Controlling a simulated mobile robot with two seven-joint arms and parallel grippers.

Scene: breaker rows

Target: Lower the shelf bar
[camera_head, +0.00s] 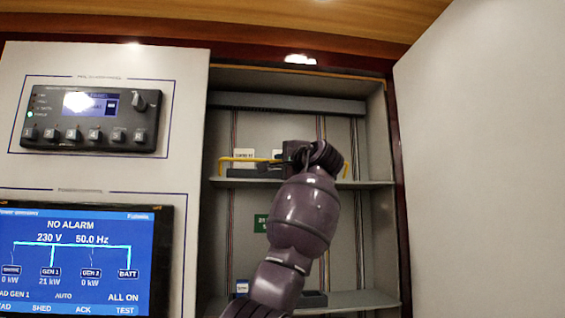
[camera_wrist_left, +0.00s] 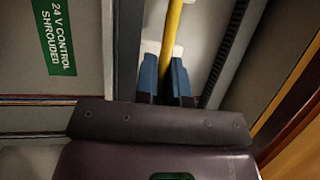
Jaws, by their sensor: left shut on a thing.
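The shelf bar (camera_head: 234,159) is a thin yellow rail across the front of the upper shelf in the open cabinet. Its right end shows just right of my gripper, and its middle is hidden behind the gripper. My left gripper (camera_head: 303,157) reaches up from below and is shut on the bar. In the left wrist view, the yellow bar (camera_wrist_left: 173,30) runs between the two blue fingers of the left gripper (camera_wrist_left: 167,80). My right gripper is in neither view.
The upper shelf (camera_head: 370,184) and lower shelf (camera_head: 360,301) cross the cabinet. A green label (camera_wrist_left: 55,35) reads "24 V CONTROL SHROUDED". A control panel (camera_head: 90,119) and blue screen (camera_head: 75,260) are at left. An open white door (camera_head: 485,160) bounds the right side.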

